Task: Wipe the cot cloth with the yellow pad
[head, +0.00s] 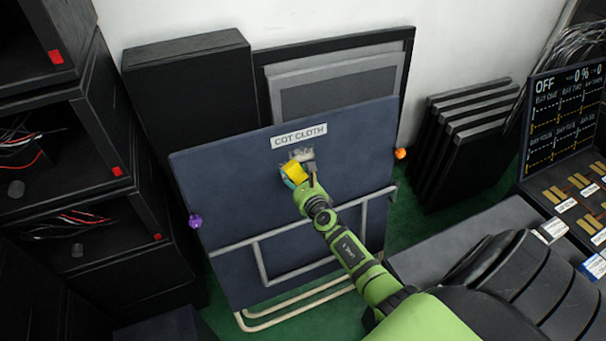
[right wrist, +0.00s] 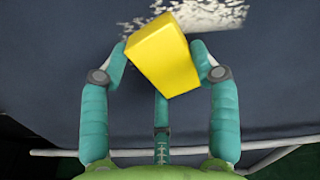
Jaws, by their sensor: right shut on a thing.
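The cot cloth (head: 225,185) is a dark blue panel that leans upright on a metal frame, with a "COT CLOTH" label (head: 299,137) near its top. A pale speckled patch (head: 302,154) lies below the label; it also shows at the top of the right wrist view (right wrist: 215,14). My right gripper (head: 293,177) is shut on the yellow pad (right wrist: 163,56) and holds it just below the patch, tilted between the teal fingers. The pad (head: 293,171) is at or close to the cloth; I cannot tell whether it touches. My left gripper is not in view.
A purple knob (head: 195,221) and an orange knob (head: 400,153) sit at the cloth's side edges. Black racks with cables (head: 75,215) stand at left. A grey bench (head: 470,240) and switch panel (head: 565,130) stand at right. Green floor shows between.

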